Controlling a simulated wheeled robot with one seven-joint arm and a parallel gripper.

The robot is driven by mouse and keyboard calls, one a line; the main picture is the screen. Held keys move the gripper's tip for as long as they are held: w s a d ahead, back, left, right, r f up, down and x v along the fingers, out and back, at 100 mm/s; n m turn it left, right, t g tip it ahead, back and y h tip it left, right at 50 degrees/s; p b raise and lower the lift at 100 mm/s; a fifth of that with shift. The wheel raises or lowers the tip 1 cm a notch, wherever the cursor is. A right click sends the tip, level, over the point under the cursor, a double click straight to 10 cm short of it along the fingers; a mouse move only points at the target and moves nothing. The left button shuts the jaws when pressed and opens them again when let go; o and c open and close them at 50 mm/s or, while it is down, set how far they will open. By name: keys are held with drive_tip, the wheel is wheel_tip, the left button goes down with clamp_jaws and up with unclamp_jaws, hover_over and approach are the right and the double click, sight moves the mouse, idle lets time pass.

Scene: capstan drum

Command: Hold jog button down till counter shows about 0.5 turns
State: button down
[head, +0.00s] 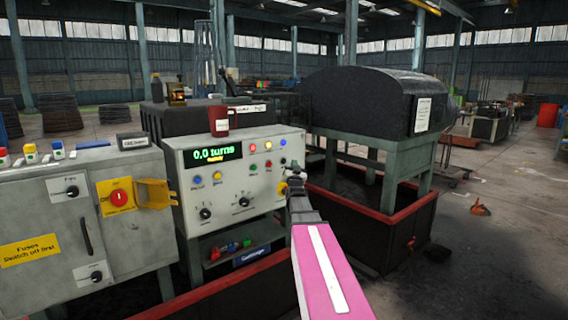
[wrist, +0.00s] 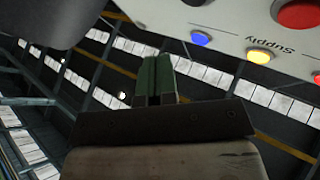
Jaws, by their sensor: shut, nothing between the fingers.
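The counter (head: 217,154) on the grey control panel (head: 180,160) reads 0.0 turns in green, with small yellow text under it. The panel carries a blue button (head: 197,180), a yellow button (head: 218,178), dark knobs and small coloured lamps or buttons. Their labels are too small to read, so I cannot tell which is the jog button. My gripper (head: 295,182) is at the panel's right end and hides part of it. In the wrist view my gripper's green fingers (wrist: 156,72) are shut and empty, apart from the panel face at top right. Contact cannot be told in the head view.
A grey cabinet (head: 50,200) with a red knob (head: 118,198) and an open yellow guard (head: 155,193) stands left of the panel. A large black covered drum (head: 360,100) on a green frame stands behind right. Floor at right is mostly clear.

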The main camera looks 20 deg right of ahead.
sight(284, 161)
drive_tip(key=shift+w+a, duration=0.3)
drive_tip(key=shift+w, duration=0.55)
drive_tip(key=shift+w+a, duration=0.3)
drive_tip(key=shift+w, duration=0.55)
drive_tip(key=shift+w+a, duration=0.1)
drive_tip(key=shift+w, duration=0.1)
idle(0.7)
drive_tip(key=shift+w+a, duration=0.1)
drive_tip(key=shift+w, duration=0.15)
drive_tip(key=shift+w+a, duration=0.15)
drive_tip(key=shift+w, duration=0.2)
idle(2.3)
drive_tip(key=shift+s, duration=0.1)
idle(1.9)
drive_tip(key=shift+s+d, duration=0.3)
drive_tip(key=shift+s, duration=0.35)
